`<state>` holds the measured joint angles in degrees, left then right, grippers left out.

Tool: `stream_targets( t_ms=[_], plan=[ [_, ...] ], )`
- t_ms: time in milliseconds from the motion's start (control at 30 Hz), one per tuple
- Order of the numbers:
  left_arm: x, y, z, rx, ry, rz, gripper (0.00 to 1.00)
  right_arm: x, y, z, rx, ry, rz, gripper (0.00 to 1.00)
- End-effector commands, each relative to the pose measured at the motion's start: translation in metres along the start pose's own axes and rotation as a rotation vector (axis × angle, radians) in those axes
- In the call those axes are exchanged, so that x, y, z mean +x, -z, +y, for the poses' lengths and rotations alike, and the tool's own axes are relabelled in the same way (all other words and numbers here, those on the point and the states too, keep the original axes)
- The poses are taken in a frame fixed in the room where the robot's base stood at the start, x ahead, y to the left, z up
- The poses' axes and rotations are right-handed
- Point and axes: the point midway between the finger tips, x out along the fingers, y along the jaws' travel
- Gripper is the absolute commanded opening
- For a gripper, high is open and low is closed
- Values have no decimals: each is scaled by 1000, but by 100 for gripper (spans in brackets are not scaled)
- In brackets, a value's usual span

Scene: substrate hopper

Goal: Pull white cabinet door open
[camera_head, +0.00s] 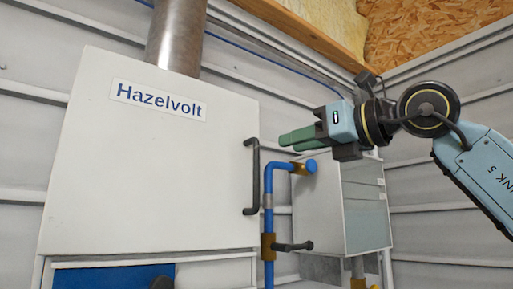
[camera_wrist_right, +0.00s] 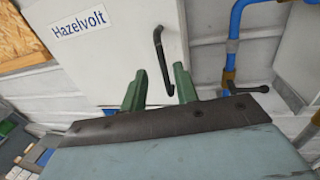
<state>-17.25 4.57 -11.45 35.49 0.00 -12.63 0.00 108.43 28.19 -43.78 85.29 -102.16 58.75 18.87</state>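The white cabinet door (camera_head: 150,170) carries a blue-lettered "Hazelvolt" label and looks closed. Its black bar handle (camera_head: 251,177) stands upright along the right edge. My right gripper (camera_head: 288,140) comes in from the right, with its green fingers pointing left toward the handle's upper part. In the right wrist view the two green fingers (camera_wrist_right: 161,88) are spread apart, and the handle (camera_wrist_right: 162,60) shows beyond them, roughly between their tips. The gap between the fingers looks empty, and the handle appears beyond the tips. My left gripper is not in view.
A blue pipe (camera_head: 268,200) with brass fittings and a black lever (camera_head: 293,246) runs upright just right of the handle. A smaller grey-white box (camera_head: 345,205) stands right of the pipe. A metal flue (camera_head: 175,38) rises above the cabinet.

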Motion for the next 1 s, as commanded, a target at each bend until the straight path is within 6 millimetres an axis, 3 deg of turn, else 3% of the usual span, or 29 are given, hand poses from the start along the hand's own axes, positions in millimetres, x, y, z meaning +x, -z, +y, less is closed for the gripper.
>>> stream_targets(
  t_ms=[300, 500, 900, 1000],
  plan=[
    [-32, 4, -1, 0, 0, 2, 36, 69, -4, 0, 3, -2, 3, 30],
    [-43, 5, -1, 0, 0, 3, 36, 95, -2, 0, 3, -3, 0, 30],
    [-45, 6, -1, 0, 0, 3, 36, 104, 0, 0, 2, -1, 0, 30],
    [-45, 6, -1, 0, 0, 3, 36, 103, 0, 0, 2, -1, 0, 19]
  ],
)
